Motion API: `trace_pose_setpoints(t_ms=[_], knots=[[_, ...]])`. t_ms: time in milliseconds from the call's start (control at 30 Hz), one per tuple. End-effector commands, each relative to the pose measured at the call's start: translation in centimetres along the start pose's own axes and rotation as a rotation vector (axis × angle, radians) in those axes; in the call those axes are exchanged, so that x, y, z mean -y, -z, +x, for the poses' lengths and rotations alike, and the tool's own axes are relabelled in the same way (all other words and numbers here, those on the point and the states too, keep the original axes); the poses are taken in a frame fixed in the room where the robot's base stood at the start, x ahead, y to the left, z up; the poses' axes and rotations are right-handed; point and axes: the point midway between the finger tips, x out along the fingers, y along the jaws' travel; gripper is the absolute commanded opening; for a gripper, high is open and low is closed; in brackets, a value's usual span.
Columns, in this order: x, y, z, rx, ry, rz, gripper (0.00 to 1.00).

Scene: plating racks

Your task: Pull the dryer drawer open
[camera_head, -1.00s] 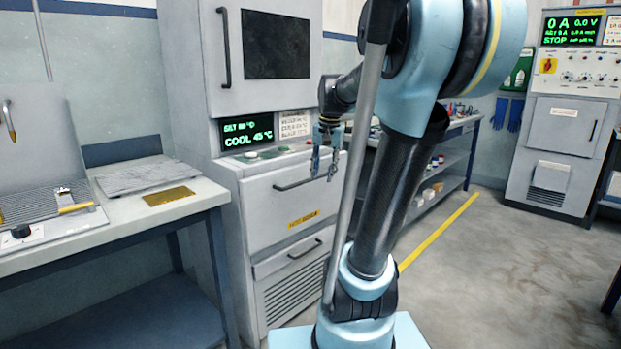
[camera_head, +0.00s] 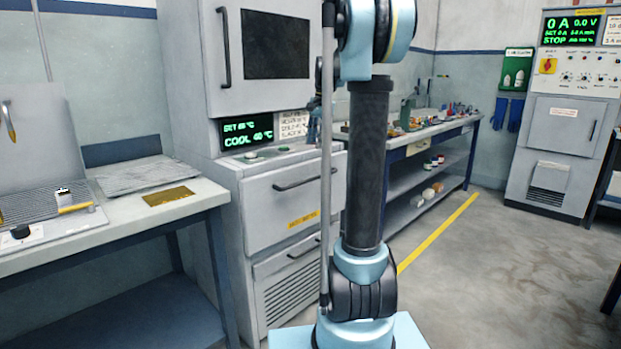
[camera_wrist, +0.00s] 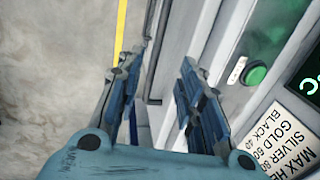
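The dryer is the tall grey cabinet at the left centre of the head view. Its drawer (camera_head: 280,208) looks closed, with a dark bar handle (camera_head: 292,184) across the upper front. In the head view my gripper (camera_head: 314,125) is mostly hidden behind my arm, at about the height of the control panel, above the handle. In the wrist view the two fingers of my gripper (camera_wrist: 157,82) are apart with nothing held between them. The handle (camera_wrist: 152,75) shows beyond the fingers, in the gap between them; contact is not visible.
The dryer's upper door (camera_head: 262,50) and a lower drawer (camera_head: 290,262) are shut. A green button (camera_wrist: 255,73) sits right of my fingers. A workbench (camera_head: 190,208) stands left and a shelved bench (camera_head: 430,130) behind my arm. The floor (camera_head: 480,270) at right is clear.

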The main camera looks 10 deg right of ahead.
Motion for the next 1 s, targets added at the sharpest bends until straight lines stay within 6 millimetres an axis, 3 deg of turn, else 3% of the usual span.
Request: trace_pose_setpoints(t_ms=[700,1000], knots=[[0.0,0.0,12.5,0.0,0.0,-0.002,0.35],[0.0,0.0,15.4,0.0,0.0,-0.002,0.35]])
